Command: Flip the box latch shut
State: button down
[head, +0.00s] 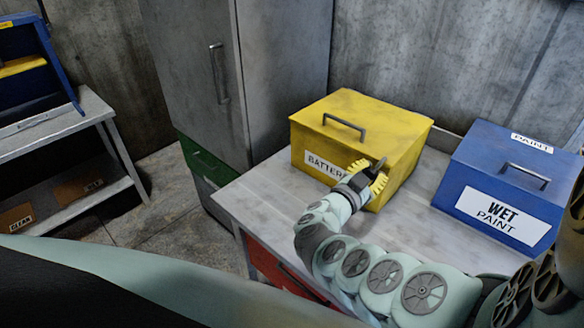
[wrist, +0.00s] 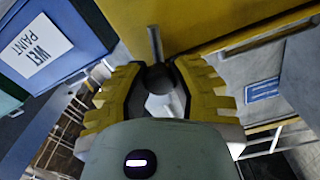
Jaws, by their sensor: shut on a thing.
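The yellow box (head: 405,150), labelled as a battery box, stands on the grey worktop with its lid down and a dark handle (head: 344,126) on top. My gripper (head: 365,178) is at its front face, right of the label. A small dark latch (head: 381,162) sticks out there between the yellow fingers. In the wrist view, my gripper (wrist: 156,82) is closed around the latch's dark rounded end, and the grey latch bar (wrist: 155,44) runs up against the yellow box (wrist: 210,22). The fingers partly hide the latch, so its exact angle is hard to tell.
A blue wet paint box (head: 500,185) stands to the right on the same worktop (head: 265,200). A grey cabinet (head: 190,80) is behind at the left. A shelf unit (head: 90,110) with a blue bin is at the far left. The worktop left of the yellow box is clear.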

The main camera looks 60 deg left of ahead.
jog(key=shift+s+a+r+n+b, duration=0.1)
jog(key=shift+a+n+b, duration=0.15)
jog(key=shift+n, duration=0.6)
jog(key=shift+s+a+n+b, duration=0.15)
jog(key=shift+a+n, duration=0.2)
jog(key=shift+n, duration=0.5)
jog(key=c, duration=0.7)
grip_release()
jog(key=shift+v, duration=6)
